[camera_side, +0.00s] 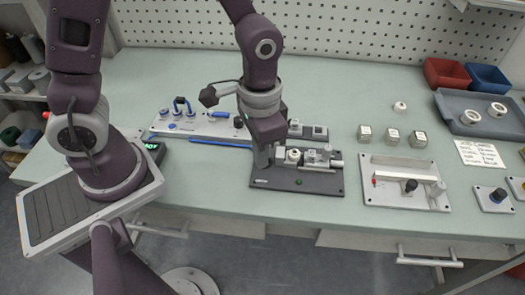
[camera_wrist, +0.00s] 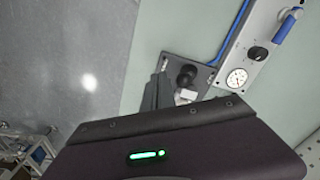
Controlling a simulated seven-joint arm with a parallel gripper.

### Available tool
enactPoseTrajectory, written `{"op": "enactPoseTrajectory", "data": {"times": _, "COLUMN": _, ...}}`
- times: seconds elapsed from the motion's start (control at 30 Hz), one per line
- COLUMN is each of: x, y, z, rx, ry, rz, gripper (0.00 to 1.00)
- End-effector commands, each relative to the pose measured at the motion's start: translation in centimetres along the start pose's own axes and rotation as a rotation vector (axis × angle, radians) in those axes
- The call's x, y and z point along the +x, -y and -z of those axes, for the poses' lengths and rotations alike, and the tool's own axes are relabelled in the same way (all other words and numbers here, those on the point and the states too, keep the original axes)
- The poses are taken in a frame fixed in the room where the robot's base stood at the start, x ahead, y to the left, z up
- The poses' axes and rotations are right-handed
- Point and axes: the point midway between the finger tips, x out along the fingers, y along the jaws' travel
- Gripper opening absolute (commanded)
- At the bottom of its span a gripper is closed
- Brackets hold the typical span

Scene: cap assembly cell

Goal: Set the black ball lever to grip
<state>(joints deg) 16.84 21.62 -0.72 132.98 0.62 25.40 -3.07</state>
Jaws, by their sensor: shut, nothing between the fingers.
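The black ball lever (camera_wrist: 187,74) shows in the wrist view as a dark round knob on the dark fixture plate (camera_wrist: 205,72). My gripper's fingers (camera_wrist: 157,92) are close beside the ball, on its left in that view; I cannot tell whether they touch it. In the side view my gripper (camera_side: 262,160) points down over the left part of the dark fixture plate (camera_side: 268,183). It is shut with nothing between the fingers. The ball is hidden behind the gripper there, and the lever's angle is unclear.
A pale panel (camera_side: 205,124) with blue pipes and a gauge (camera_wrist: 237,78) stands close on the left. White and grey clamp parts (camera_side: 318,155) sit on the fixture's right half. A light plate (camera_side: 385,197) with a black knob lies farther right. Bench between them is clear.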

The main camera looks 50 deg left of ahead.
Motion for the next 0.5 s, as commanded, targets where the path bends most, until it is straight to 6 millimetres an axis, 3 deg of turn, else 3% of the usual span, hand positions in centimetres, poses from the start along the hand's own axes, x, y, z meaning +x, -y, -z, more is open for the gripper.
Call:
{"op": "enactPoseTrajectory", "data": {"times": 0.23, "x": 0.1, "y": 0.0, "z": 0.0, "rx": 0.000, "ry": 0.000, "rz": 0.000, "gripper": 0.00}}
{"op": "enactPoseTrajectory", "data": {"times": 0.5, "x": 1.6, "y": 0.0, "z": -0.1, "rx": 0.000, "ry": 0.002, "rz": 0.000, "gripper": 0.00}}
